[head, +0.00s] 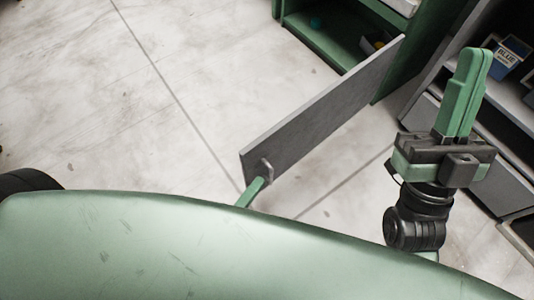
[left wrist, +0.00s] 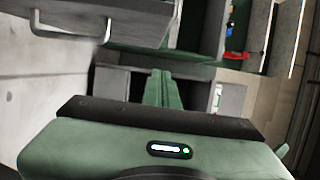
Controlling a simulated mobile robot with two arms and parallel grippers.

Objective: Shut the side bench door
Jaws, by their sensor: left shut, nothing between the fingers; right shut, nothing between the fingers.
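The side bench door (head: 320,105) is a grey panel. It stands swung out from the green bench (head: 385,15) at the top right of the head view, with a small handle (head: 267,170) near its free end. My left gripper (head: 252,192) shows only as green fingertips at that end, close to the handle; contact cannot be told. In the left wrist view its fingers (left wrist: 160,88) are shut and empty, and a grey panel with a bar handle (left wrist: 72,34), apparently the door, is at upper left. My right gripper (head: 475,65) is shut and empty, right of the door.
A grey cabinet (head: 510,95) with a blue box (head: 512,50) stands at the right, close to my right gripper. The pale floor (head: 120,110) left of the door is clear.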

